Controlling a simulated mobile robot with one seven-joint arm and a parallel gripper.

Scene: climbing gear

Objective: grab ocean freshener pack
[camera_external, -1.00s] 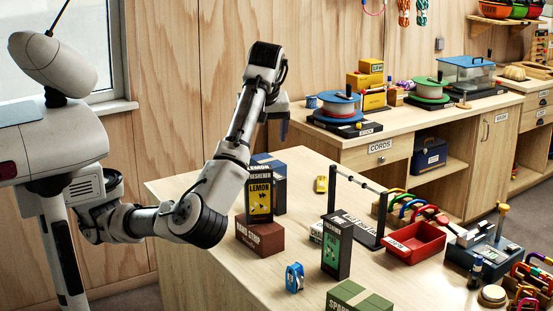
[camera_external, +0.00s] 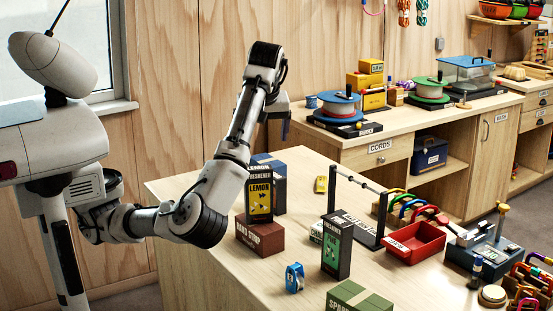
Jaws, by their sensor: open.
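My gripper (camera_external: 285,128) hangs down from the raised wrist, above the back of the near table. It is small and partly hidden by my arm; it appears open, with nothing seen in it. A dark freshener pack with a green label (camera_external: 337,246) stands upright near the table's middle. A dark blue box (camera_external: 279,190) stands behind the lemon pack, mostly hidden. I cannot read the word ocean on any pack.
A black rail stand (camera_external: 357,232) and a red tray (camera_external: 415,242) are to the right. Bare tabletop lies at the front left.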

